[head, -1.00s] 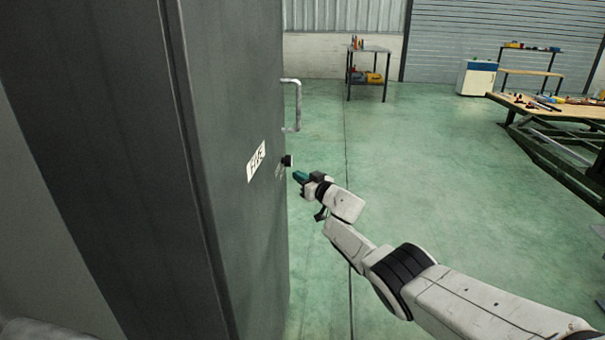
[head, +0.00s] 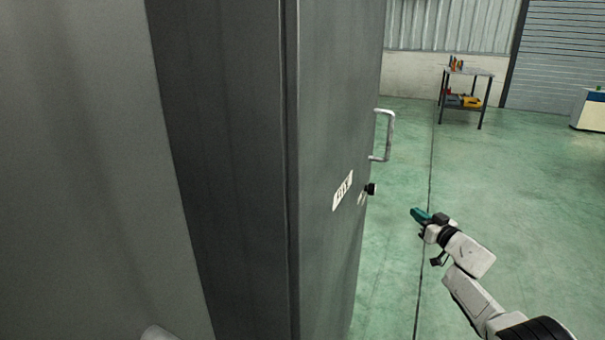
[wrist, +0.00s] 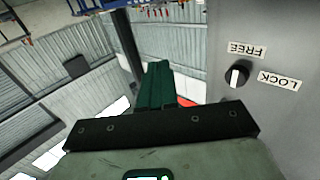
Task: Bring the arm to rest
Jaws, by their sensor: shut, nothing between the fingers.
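My gripper (head: 418,214) is shut and empty, its teal fingers held together. In the head view it points left toward the dark grey cabinet door, with a gap of floor showing between them. My white arm (head: 468,254) reaches in from the lower right, bent at the elbow. In the wrist view the shut green fingers (wrist: 156,85) stand in the middle, and the door panel (wrist: 290,100) is at the right.
The grey cabinet (head: 330,120) fills the left and centre of the head view. Its handle (head: 390,135) and a black knob (head: 371,189) stick out toward my gripper. The wrist view shows this knob (wrist: 237,76) beside FREE and LOCK labels. Green floor (head: 530,180) is open at right; a tool table (head: 468,72) stands behind.

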